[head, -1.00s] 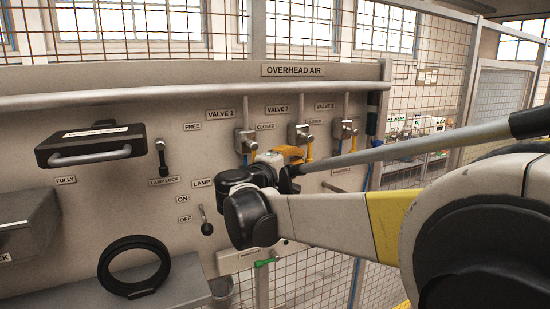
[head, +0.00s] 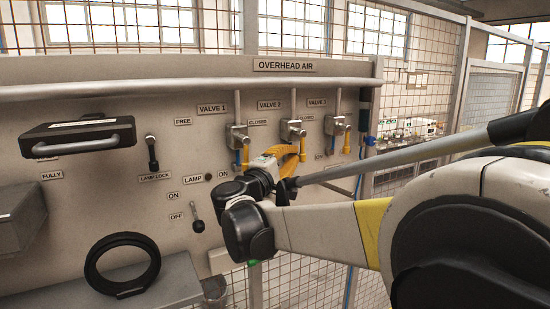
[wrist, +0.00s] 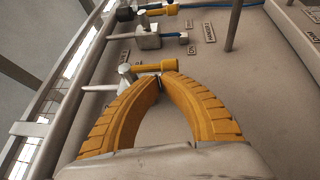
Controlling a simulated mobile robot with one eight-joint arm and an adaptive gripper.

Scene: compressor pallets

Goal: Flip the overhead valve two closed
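Valve two (head: 292,130) is the middle of three silver valves under the "OVERHEAD AIR" sign, with a "CLOSED" label beside it. Its yellow handle (head: 302,149) points down the panel. In the wrist view this handle (wrist: 153,67) lies just beyond my fingertips and runs across the picture from its silver pivot. My gripper (head: 291,152) has yellow curved fingers and is at the handle, in front of the panel. In the wrist view the fingertips (wrist: 163,78) come together, with nothing clearly held between them. Whether they touch the handle is hard to tell. The valve body is partly hidden by the fingers there.
Valve one (head: 238,136) is close on the left and valve three (head: 337,125) on the right, both with yellow handles down. A horizontal pipe (head: 150,89) crosses above. A lamp switch (head: 196,216), a black ring (head: 122,265) and a handled black box (head: 78,136) are further left.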

